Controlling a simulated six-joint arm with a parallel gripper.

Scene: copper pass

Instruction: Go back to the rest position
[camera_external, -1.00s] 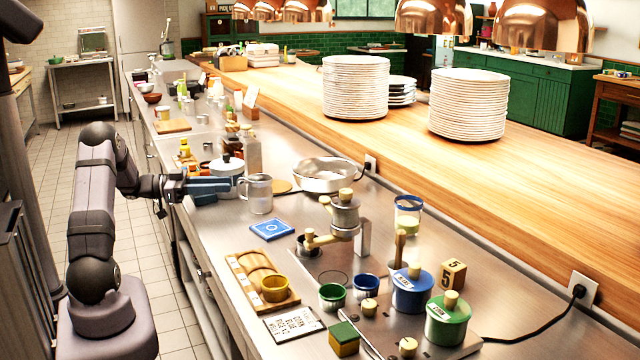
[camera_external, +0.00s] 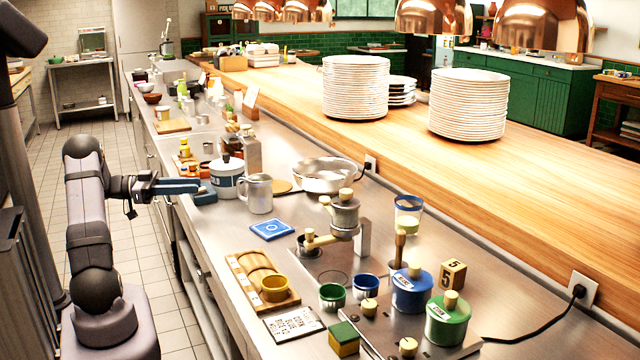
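My gripper (camera_external: 196,188) is at the front edge of the steel counter, pointing right, with its blue fingers level. The fingertips are close to a white lidded pot with a blue band (camera_external: 227,176); I cannot tell whether they touch anything. The gap between the fingers is too small in this view to tell whether they are open or shut, and no held object shows clearly. My arm is folded up at the left, beside the counter.
A metal jug (camera_external: 259,194) and a steel bowl (camera_external: 324,175) stand right of the pot. A blue tile (camera_external: 271,230), small cups, lidded canisters (camera_external: 412,290) and a grinder-like device (camera_external: 344,216) are nearer. The tiled floor (camera_external: 133,250) beside the counter is clear.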

